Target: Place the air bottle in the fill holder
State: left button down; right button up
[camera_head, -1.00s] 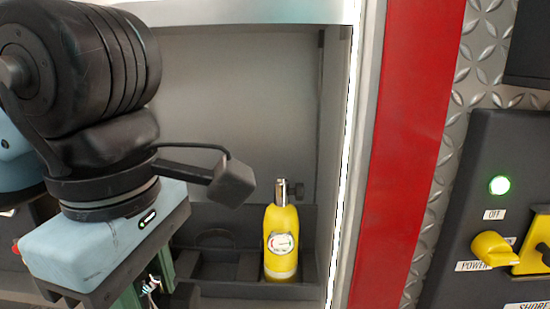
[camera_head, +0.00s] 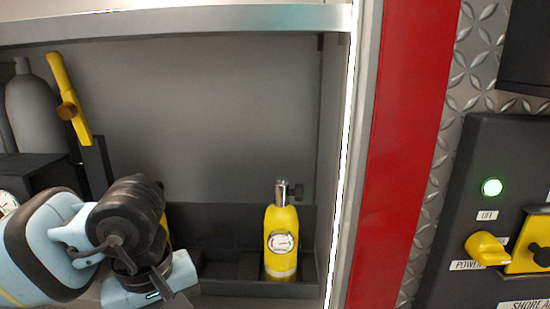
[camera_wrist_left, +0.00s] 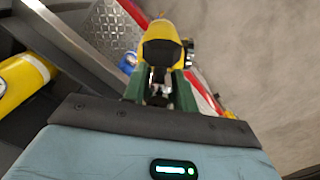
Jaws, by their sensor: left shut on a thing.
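My left gripper (camera_wrist_left: 160,88) has green fingers and is shut on a yellow, black-ended thing (camera_wrist_left: 163,28), seemingly an air bottle, beyond the fingertips in the left wrist view. In the head view my left wrist hides the fingers; only a yellow sliver (camera_head: 165,236) shows beside it. Another yellow bottle (camera_head: 281,243) with a round gauge and metal valve stands upright in the right end of a dark grey holder (camera_head: 226,222). A yellow cylinder (camera_wrist_left: 22,78) with a pale band shows at the left of the wrist view. My right gripper is not in view.
A grey cylinder (camera_head: 38,112) and a yellow-handled part (camera_head: 70,98) stand at the back left. A metal shelf edge (camera_head: 180,24) runs above. A red post (camera_head: 405,150) and a control panel (camera_head: 490,150) lie right. The recess above the holder is clear.

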pick_arm(q)
jog(key=a+f+m, duration=0.5)
jog(key=f+m, duration=0.1)
jog(key=f, duration=0.5)
jog(key=shift+a+f+m, duration=0.15)
jog(key=shift+a+m, duration=0.15)
jog(key=shift+a, duration=0.05)
dwell(0.3)
jog(key=shift+d, duration=0.1)
